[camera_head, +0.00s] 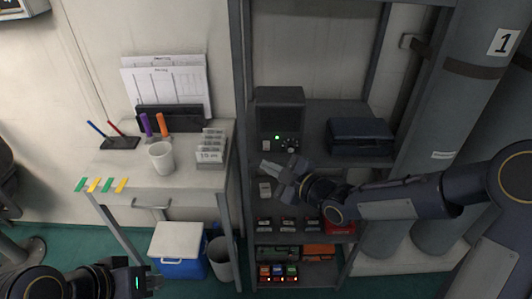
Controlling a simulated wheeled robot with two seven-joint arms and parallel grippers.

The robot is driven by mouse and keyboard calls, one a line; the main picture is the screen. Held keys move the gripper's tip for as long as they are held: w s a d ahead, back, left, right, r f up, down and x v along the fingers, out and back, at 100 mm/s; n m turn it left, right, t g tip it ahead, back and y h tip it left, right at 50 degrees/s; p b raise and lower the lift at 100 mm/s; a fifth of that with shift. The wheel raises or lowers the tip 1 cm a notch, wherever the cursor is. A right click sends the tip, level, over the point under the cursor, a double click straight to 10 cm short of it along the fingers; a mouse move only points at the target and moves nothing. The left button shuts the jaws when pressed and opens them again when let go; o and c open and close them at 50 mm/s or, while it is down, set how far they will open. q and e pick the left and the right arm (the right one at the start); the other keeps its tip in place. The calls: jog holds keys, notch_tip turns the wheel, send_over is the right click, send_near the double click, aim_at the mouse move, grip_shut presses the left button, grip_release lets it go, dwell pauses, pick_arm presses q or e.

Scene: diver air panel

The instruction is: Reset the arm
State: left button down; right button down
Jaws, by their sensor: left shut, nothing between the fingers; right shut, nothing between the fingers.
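My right arm reaches in from the right edge, and its gripper (269,171) is shut and empty. It is in front of the shelf rack, below the dark radio-like box with a green light (280,120). My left gripper (153,283) is at the bottom left, low in front of the desk. It is shut with nothing in it, and part of its arm is cut off by the bottom edge.
A white desk (128,180) holds a cup (162,156), pens and a card rack (211,148). A blue cooler (179,248) and a bin (220,258) stand below. A dark case (359,137) sits on the rack. Large grey cylinders (457,110) stand at right.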

jog(key=shift+s, duration=0.5)
jog(key=s+d+r+m+g+h, duration=0.1)
jog(key=s+d+m+h, duration=0.35)
jog(key=d, duration=0.45)
jog(key=s+d+r+m+h, duration=0.1)
jog(key=s+d+m+h, duration=0.4)
jog(key=d, duration=0.3)
jog(key=s+d+f+m+g+y, duration=0.1)
jog(key=s+m+g, duration=0.3)
jog(key=s+m, duration=0.6)
jog(key=s+d+p, duration=0.1)
jog(key=s, duration=0.7)
jog(key=shift+s+d+f+g+y, duration=0.2)
jog(key=shift+f+g+y, duration=0.05)
jog(key=shift+g+y, duration=0.1)
